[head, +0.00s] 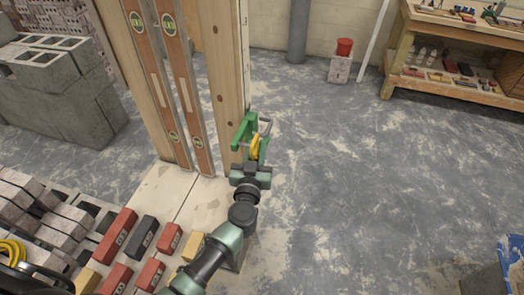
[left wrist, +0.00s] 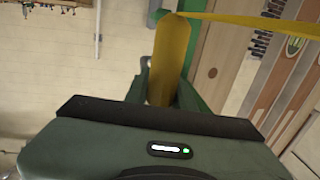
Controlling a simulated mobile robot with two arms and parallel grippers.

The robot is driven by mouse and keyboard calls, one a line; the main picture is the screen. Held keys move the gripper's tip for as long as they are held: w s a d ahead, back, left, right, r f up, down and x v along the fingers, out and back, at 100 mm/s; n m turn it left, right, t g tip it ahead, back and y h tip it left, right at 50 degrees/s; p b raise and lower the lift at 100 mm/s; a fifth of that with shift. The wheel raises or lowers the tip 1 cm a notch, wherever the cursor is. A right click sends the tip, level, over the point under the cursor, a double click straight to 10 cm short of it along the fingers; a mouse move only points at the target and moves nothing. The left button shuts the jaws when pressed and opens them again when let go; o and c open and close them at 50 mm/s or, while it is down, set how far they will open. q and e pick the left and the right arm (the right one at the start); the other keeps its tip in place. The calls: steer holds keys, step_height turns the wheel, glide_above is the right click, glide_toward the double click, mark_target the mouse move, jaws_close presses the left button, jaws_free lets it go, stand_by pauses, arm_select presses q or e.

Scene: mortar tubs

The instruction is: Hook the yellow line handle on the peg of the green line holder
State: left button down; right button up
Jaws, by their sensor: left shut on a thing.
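The green line holder (head: 238,134) is at the edge of the upright wooden post in the head view. Its green side also shows behind the handle in the left wrist view (left wrist: 206,45). The yellow line handle (head: 255,147) is right beside the holder, and it stands upright between my fingers in the left wrist view (left wrist: 170,60). A yellow line runs from its top to the right. My left gripper (head: 252,163) is shut on the handle. A bent grey bar (head: 266,128) shows by the holder. I cannot tell whether the handle touches the peg. My right gripper is out of view.
Two long levels (head: 181,75) lean on the wooden post (head: 222,60) left of my gripper. Bricks (head: 118,232) lie at the lower left, and grey blocks (head: 60,100) are stacked behind. A wooden shelf (head: 460,88) stands far right.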

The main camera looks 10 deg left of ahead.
arm_select(q)
steer(key=shift+a+f, duration=0.3)
steer(key=shift+a, duration=0.4)
steer(key=shift+a+f, duration=0.25)
steer(key=shift+a, duration=0.45)
steer(key=c, duration=1.1)
jaws_free()
steer(key=shift+f, duration=0.1)
steer(key=o, duration=0.5)
steer(key=shift+o, duration=0.2)
